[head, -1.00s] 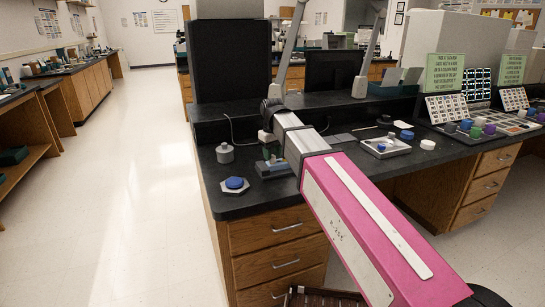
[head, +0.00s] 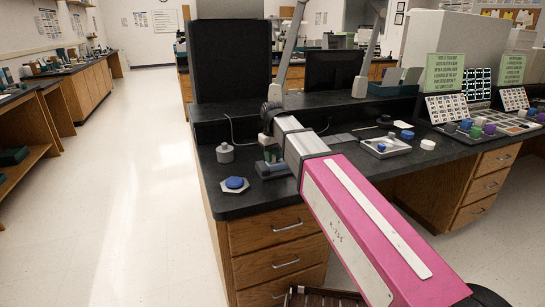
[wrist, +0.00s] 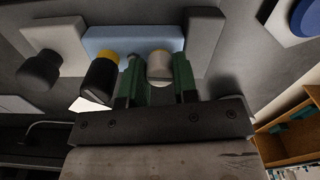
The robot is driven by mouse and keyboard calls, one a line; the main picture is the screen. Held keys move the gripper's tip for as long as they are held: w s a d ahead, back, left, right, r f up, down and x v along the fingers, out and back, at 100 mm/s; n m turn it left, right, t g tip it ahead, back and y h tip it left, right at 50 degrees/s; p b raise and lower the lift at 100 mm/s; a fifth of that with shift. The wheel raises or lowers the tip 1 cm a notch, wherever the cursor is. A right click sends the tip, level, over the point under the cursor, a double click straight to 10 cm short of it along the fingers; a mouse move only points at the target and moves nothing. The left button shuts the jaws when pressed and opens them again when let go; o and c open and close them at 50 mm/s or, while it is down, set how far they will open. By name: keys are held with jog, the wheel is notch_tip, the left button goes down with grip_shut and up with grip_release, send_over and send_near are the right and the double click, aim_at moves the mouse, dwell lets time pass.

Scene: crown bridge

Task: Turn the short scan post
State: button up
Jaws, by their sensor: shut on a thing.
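My gripper (wrist: 157,62) has dark green fingers and is shut on a short, light grey post (wrist: 160,70), which I take for the short scan post. The post stands at a pale blue block (wrist: 115,38). A black post with a yellow band (wrist: 101,78) stands close beside the left finger. In the head view, my gripper (head: 268,150) is over the small blue-grey fixture (head: 272,169) near the bench's front left. My arm partly hides the fixture there, and the held post cannot be made out.
A blue knob on a hexagonal plate (head: 235,184) sits in front of the fixture, near the bench edge. A grey knobbed weight (head: 225,153) stands to its left. A tray with blue parts (head: 386,147) and a white disc (head: 428,145) lie right of my arm.

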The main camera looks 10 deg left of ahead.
jog(key=m, duration=0.6)
jog(key=shift+m, duration=0.7)
jog(key=o, duration=0.6)
jog(key=shift+o, duration=0.2)
notch_tip(320, 180, up, 11)
dwell(0.3)
jog(key=shift+f, duration=0.15)
